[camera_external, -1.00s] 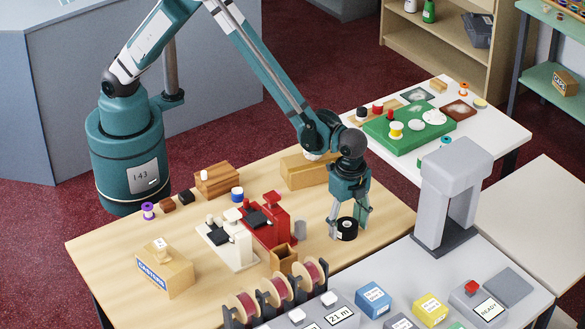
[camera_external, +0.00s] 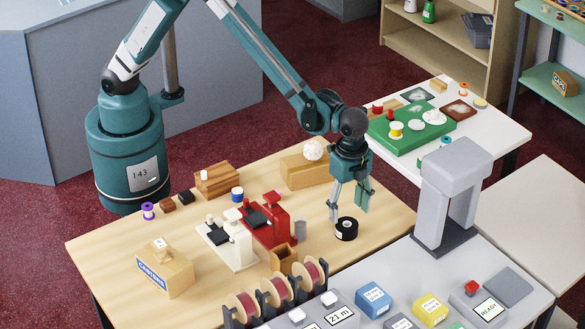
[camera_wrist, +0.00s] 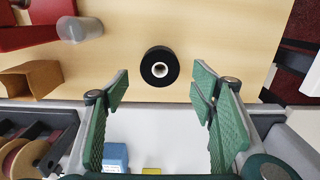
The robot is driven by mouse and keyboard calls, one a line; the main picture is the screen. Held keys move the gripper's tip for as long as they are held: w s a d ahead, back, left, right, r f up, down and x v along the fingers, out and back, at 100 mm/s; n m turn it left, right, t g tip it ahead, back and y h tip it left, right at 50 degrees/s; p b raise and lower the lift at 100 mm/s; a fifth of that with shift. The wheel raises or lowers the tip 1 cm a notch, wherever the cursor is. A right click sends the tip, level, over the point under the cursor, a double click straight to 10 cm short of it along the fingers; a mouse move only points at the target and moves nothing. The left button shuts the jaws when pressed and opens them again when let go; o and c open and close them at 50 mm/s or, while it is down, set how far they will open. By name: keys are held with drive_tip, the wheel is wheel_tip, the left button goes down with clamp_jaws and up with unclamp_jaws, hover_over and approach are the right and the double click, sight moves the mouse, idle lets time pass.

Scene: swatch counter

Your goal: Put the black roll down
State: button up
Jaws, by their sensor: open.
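The black roll (camera_external: 346,229) lies flat on the wooden table (camera_external: 375,215), near its right front edge. In the wrist view the roll (camera_wrist: 160,66) shows its white core facing up, with bare wood around it. My gripper (camera_external: 349,212) is open and empty, just above the roll. In the wrist view the fingers of my gripper (camera_wrist: 160,92) are spread wide, and the roll appears beyond their tips, apart from both.
A red device (camera_external: 270,224) and a small open wooden box (camera_external: 283,260) stand left of the roll. A grey cylinder (camera_external: 300,230) is closer to it. A grey arch-shaped machine (camera_external: 455,190) stands to the right. Bare wood lies behind the roll.

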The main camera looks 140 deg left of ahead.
sight(345, 224)
drive_tip(key=shift+r, duration=2.9)
drive_tip(key=s+d+r+t, duration=0.2)
drive_tip(key=s+d+r, duration=0.5)
drive_tip(key=d+r, duration=0.35)
drive_tip(key=s+d+r+t, duration=0.1)
drive_tip(key=s+d+r, duration=0.75)
drive_tip(key=d, duration=0.25)
drive_tip(key=s+d+t, duration=0.2)
drive_tip(key=s+d, duration=0.5)
drive_tip(key=s, duration=0.3)
drive_tip(key=s+d+t, duration=0.2)
drive_tip(key=s+d, duration=0.5)
drive_tip(key=s, duration=0.4)
drive_tip(key=shift+d+r, duration=0.3)
drive_tip(key=shift+r, duration=0.15)
